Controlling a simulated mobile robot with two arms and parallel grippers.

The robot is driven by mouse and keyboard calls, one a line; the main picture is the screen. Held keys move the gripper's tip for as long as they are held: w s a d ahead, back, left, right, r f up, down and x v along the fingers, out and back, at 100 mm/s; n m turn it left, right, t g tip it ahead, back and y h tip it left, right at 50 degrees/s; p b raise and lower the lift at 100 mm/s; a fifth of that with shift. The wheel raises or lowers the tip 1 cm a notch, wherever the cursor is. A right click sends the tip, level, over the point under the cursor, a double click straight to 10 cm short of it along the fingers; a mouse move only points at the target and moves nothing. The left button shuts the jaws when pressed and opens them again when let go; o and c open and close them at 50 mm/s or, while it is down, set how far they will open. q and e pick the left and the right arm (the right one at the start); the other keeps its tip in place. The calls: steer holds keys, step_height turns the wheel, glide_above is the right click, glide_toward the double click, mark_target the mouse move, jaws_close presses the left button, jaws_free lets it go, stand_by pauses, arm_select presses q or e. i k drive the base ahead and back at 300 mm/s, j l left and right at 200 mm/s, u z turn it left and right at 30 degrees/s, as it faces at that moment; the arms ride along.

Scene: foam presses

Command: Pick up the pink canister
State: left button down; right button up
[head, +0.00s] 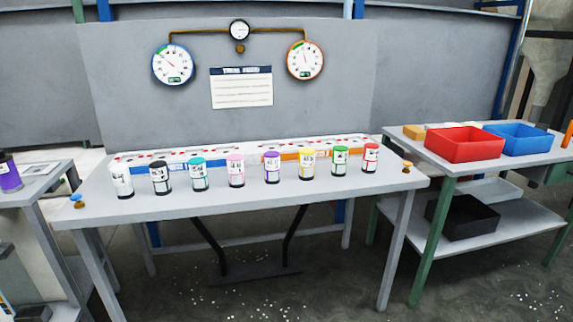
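The pink canister (236,171) stands upright on the grey table (300,199), near the middle of a row of canisters. It has a pink top, a white label and a dark base. The teal canister (198,174) stands to its left and the purple canister (272,168) to its right, each with a small gap. Neither of my grippers shows in the head view.
White (121,181), black (160,177), yellow (307,164), green (340,160) and red (370,158) canisters share the row. The table's front strip is clear. A side table at right holds a red bin (464,145) and a blue bin (517,139).

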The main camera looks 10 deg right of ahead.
mark_target(235, 162)
steer(key=i+j+z, duration=0.2)
steer(key=i+j, duration=0.4)
steer(key=i+j+z, duration=0.25)
steer(key=i+j, duration=0.35)
steer(key=j, duration=0.1)
